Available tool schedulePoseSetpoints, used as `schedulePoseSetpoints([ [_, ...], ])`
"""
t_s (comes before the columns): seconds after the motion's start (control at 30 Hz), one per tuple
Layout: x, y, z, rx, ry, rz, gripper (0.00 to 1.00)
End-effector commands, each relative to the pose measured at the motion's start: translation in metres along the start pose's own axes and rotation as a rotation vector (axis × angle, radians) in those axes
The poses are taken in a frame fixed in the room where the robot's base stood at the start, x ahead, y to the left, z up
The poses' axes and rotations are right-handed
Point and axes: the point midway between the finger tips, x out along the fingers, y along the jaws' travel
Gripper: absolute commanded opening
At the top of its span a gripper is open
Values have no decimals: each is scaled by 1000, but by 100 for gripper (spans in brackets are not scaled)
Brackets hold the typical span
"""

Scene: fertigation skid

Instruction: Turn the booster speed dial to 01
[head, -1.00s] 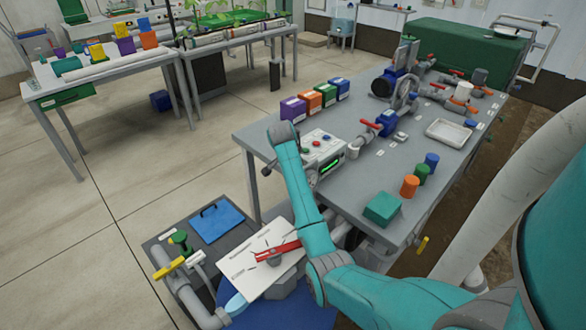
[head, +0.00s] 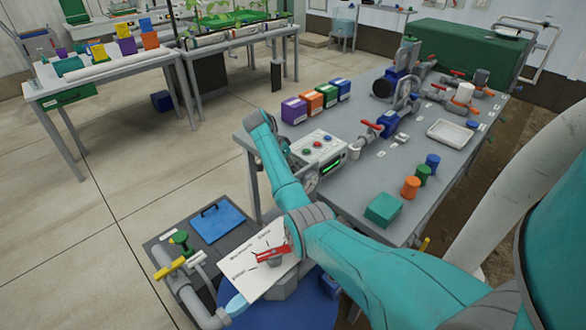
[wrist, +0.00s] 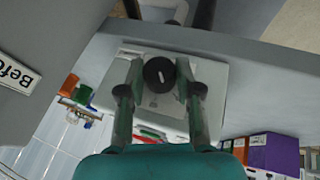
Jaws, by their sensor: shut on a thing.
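The booster control box (head: 322,150) is grey-white, with red, green and blue buttons on top and a green display on its side, at the near-left edge of the bench. In the wrist view the box's pale face (wrist: 215,75) carries a round black dial (wrist: 159,74) with a short white pointer mark. My gripper (wrist: 160,78) has one finger on each side of the dial and is shut on it. The dial's scale and numbers cannot be read. In the head view my arm hides most of the gripper and the dial.
On the grey bench (head: 350,195) are several coloured boxes, red-handled valves and pipes, a white tray (head: 451,132), a teal block (head: 383,209) and small coloured caps.

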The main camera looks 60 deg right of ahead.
Motion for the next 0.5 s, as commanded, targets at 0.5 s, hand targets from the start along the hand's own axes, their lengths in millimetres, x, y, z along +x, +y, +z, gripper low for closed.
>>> schedulePoseSetpoints([
  [0.5, 0, -2, 0, -76, 8, 178, 0],
])
